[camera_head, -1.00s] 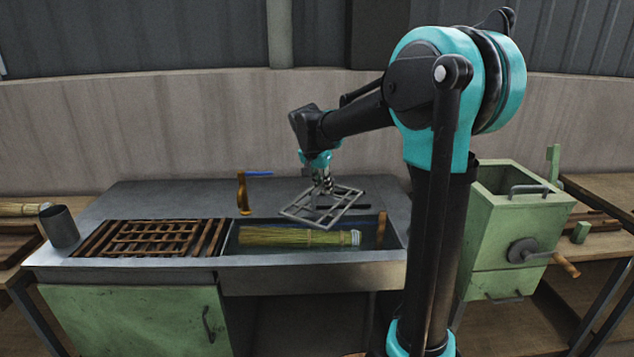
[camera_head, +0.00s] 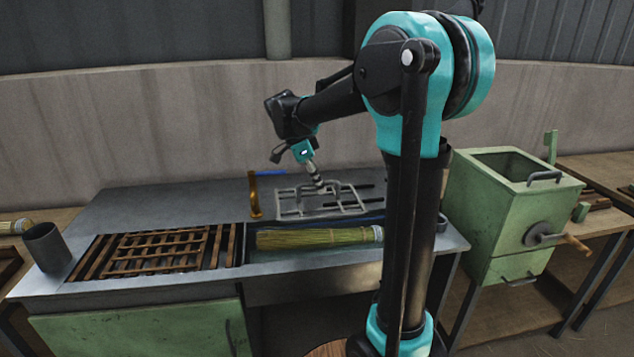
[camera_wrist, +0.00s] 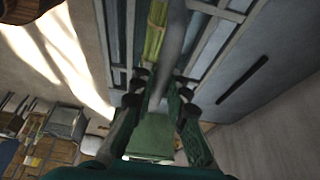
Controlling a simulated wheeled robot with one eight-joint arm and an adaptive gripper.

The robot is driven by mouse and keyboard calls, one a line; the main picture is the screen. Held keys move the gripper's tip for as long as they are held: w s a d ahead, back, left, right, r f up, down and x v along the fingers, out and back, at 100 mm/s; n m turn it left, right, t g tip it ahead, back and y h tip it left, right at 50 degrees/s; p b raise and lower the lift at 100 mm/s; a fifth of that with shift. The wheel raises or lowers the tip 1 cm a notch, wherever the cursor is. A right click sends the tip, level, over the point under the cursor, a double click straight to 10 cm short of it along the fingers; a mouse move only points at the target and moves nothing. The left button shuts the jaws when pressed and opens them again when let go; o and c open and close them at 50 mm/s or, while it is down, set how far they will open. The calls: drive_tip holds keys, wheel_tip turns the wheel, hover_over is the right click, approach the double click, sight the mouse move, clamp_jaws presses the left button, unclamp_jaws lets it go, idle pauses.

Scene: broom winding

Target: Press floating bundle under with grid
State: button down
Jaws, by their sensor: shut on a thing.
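The bundle (camera_head: 312,238) is a pale yellow-green broom bundle with a light binding at its right end. It lies lengthwise in the sink basin (camera_head: 262,262) in the counter. The grid (camera_head: 322,200) is a grey metal frame with crossbars, held above the back edge of the basin, behind the bundle. My gripper (camera_head: 320,185) is shut on the grid's handle from above. In the wrist view, the fingers (camera_wrist: 158,105) close around a grey bar, with part of the bundle (camera_wrist: 155,40) showing beyond. The grid looks apart from the bundle.
A wooden slatted rack (camera_head: 160,250) lies left of the basin, with a grey metal cup (camera_head: 47,247) at the counter's left end. A brown-handled tool (camera_head: 254,195) stands behind the basin. A green box with a crank (camera_head: 510,205) stands to the right.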

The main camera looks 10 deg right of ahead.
sight(303, 182)
drive_tip(key=shift+f, duration=9)
drive_tip(key=shift+f, duration=0.1)
drive_tip(key=c, duration=0.7)
unclamp_jaws()
drive_tip(key=o, duration=0.5)
drive_tip(key=shift+o, duration=0.2)
drive_tip(key=v, duration=1.1)
drive_tip(key=shift+r, duration=0.4)
drive_tip(key=shift+a+r, duration=0.15)
drive_tip(key=shift+r, duration=4)
